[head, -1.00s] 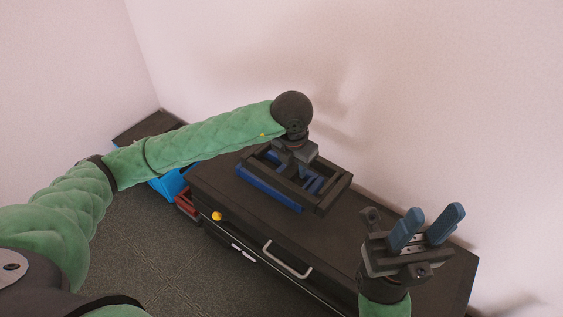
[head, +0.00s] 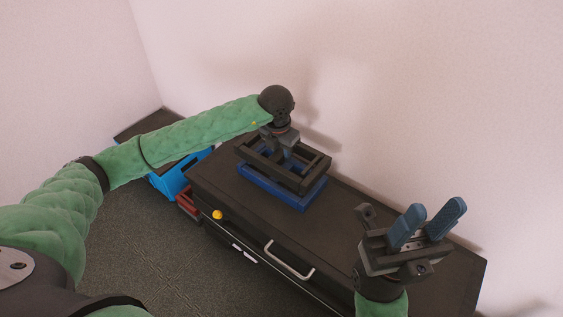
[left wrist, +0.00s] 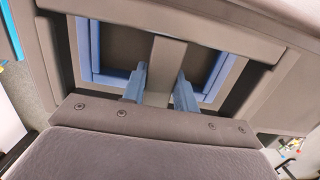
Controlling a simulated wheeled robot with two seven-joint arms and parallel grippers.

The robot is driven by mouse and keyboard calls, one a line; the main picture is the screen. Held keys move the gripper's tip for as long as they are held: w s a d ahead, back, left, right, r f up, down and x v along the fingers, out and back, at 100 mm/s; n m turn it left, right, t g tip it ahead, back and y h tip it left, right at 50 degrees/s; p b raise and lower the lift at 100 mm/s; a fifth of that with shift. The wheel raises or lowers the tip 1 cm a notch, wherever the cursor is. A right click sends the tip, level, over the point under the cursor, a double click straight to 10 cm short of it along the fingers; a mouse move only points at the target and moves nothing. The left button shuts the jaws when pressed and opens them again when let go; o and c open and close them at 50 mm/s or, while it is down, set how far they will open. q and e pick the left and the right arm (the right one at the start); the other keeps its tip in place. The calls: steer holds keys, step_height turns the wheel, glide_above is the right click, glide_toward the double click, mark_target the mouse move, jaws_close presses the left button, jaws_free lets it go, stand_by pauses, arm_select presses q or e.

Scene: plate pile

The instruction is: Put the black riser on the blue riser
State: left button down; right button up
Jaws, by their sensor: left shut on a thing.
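The black riser (head: 272,173) is a dark rectangular frame with a middle bar. My left gripper (head: 282,157) is shut on that bar from above. In the left wrist view the blue fingers (left wrist: 160,88) stand on both sides of the bar. The blue riser (head: 268,190) lies on the dark cabinet top, directly under the black riser. Parts of it show through the frame's openings in the left wrist view (left wrist: 95,50). The two look roughly lined up; I cannot tell whether they touch. My right gripper (head: 428,228) is open and empty at the right.
The dark cabinet (head: 345,225) has a silver drawer handle (head: 290,262) and a small yellow knob (head: 217,214) on its front. A bright blue crate (head: 175,178) and a red item (head: 187,203) stand left of it. The wall is close behind. The cabinet top right of the risers is clear.

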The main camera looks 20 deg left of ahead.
mark_target(281, 162)
arm_select(q)
step_height(281, 162, down, 4)
steer(key=shift+r+b, duration=0.1)
steer(key=shift+b, duration=0.45)
steer(key=shift+f, duration=0.4)
steer(key=shift+f, duration=0.1)
steer(key=c, duration=1.3)
jaws_free()
steer(key=shift+o, duration=1.1)
